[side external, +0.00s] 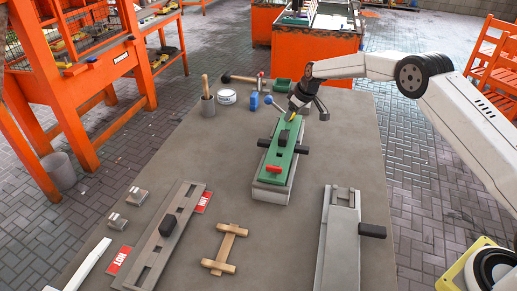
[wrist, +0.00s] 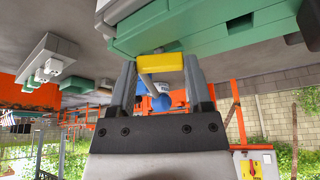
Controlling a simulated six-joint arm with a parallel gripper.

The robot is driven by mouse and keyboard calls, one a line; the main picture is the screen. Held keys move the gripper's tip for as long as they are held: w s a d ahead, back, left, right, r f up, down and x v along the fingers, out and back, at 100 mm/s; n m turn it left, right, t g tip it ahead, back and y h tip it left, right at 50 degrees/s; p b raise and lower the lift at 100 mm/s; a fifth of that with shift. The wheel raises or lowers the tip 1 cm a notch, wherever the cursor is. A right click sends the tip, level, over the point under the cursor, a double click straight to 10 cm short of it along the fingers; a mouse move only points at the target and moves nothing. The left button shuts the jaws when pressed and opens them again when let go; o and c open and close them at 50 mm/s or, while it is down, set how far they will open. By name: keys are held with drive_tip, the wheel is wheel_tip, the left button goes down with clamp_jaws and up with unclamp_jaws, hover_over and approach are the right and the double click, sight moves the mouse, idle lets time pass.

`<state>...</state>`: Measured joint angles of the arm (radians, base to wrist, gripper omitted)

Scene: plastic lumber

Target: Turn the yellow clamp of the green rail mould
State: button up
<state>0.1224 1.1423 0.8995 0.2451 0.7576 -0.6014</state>
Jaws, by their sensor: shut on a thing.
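The green rail mould (side external: 284,150) lies on a pale base near the middle of the table, with a red piece (side external: 273,169) at its near end and black handles at its sides. Its yellow clamp (side external: 292,118) is at the far end, small and partly hidden by my gripper (side external: 296,109). In the wrist view the yellow clamp (wrist: 160,62) sits crosswise between the two fingertips of my gripper (wrist: 160,66), beside the green mould (wrist: 190,32). My gripper is shut on the clamp.
A grey mould (side external: 160,235) with red HOT labels lies front left, near a wooden frame (side external: 225,247). Another pale mould (side external: 340,235) lies front right.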

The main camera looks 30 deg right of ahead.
drive_tip(key=shift+a+m, duration=0.1)
drive_tip(key=shift+m, duration=0.3)
drive_tip(key=m+h, duration=0.1)
drive_tip(key=m, duration=0.2)
drive_tip(key=m+h, duration=0.1)
drive_tip(key=m, duration=0.2)
drive_tip(key=shift+a+h, duration=0.15)
drive_tip(key=shift+h, duration=0.15)
drive_tip(key=shift+a+m+g+h, duration=0.1)
drive_tip(key=shift+m+g+h, duration=0.25)
drive_tip(key=shift+m, duration=1.1)
drive_tip(key=shift+a+m+g+h, duration=0.15)
drive_tip(key=shift+m+h, duration=0.4)
drive_tip(key=shift+m, duration=0.9)
drive_tip(key=shift+d, duration=0.1)
drive_tip(key=o, duration=1.3)
drive_tip(key=shift+r, duration=0.15)
drive_tip(key=v, duration=0.7)
drive_tip(key=shift+r, duration=0.2)
